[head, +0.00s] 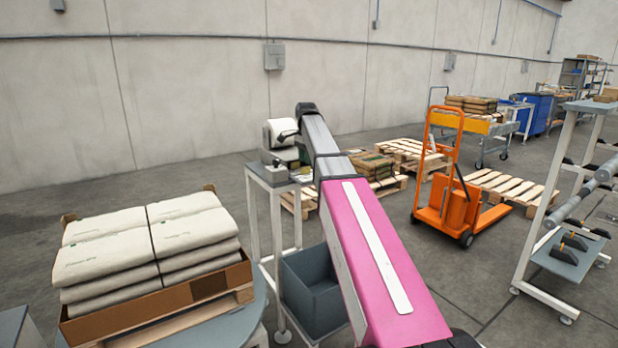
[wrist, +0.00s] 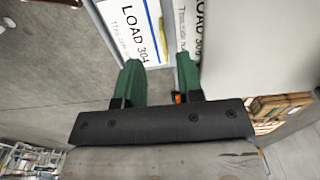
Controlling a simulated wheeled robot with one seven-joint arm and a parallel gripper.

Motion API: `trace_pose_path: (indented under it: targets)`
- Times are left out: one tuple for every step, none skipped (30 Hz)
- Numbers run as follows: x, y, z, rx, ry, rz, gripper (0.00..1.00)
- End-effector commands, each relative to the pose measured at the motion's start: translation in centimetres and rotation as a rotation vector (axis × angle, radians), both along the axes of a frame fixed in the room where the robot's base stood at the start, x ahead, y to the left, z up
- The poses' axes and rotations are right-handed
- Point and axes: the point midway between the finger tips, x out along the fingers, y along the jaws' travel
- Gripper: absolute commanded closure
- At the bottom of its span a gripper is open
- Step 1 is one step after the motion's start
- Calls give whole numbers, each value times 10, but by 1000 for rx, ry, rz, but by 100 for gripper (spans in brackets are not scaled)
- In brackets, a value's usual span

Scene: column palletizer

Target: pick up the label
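A white label (wrist: 128,28) printed "LOAD 304" is at the top of the wrist view, just beyond my fingertips. A second white strip with similar "LOAD" print (wrist: 187,25) is right of it; I cannot tell if it is a separate label or a reflection. My gripper (wrist: 160,62) has two green fingers set apart, with a gap between them and nothing visibly clamped. In the head view, a pale label printer (head: 282,140) stands on a small grey table (head: 268,180). My arm reaches there and largely hides my gripper and the label.
A carton tray (head: 200,293) of strapped white sacks (head: 150,245) is at the left. A grey bin (head: 312,290) sits under the table. An orange pallet truck (head: 455,200), wooden pallets (head: 505,187) and a white rack (head: 545,235) are to the right. Open floor lies between.

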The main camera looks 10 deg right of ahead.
Motion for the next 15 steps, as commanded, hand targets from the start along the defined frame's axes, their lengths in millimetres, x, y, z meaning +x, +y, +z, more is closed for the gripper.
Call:
trace_pose_path:
  targets:
    - [1,1,-6,1,1,0,66]
    - [1,1,-9,0,1,0,66]
    - [3,2,-15,0,1,0,66]
    - [4,2,-19,0,1,0,66]
    - [4,3,-24,0,1,0,66]
    - [4,3,-30,0,2,0,66]
    - [4,3,-34,0,2,0,66]
    - [4,3,-37,1,1,0,66]
    - [4,3,-41,0,1,0,66]
    - [4,3,-43,0,0,0,66]
    - [4,3,-45,0,0,0,66]
    - [4,3,-46,0,0,0,66]
    - [5,3,-46,0,-1,0,66]
    - [5,2,-45,0,-1,0,66]
    - [5,2,-45,0,-1,0,66]
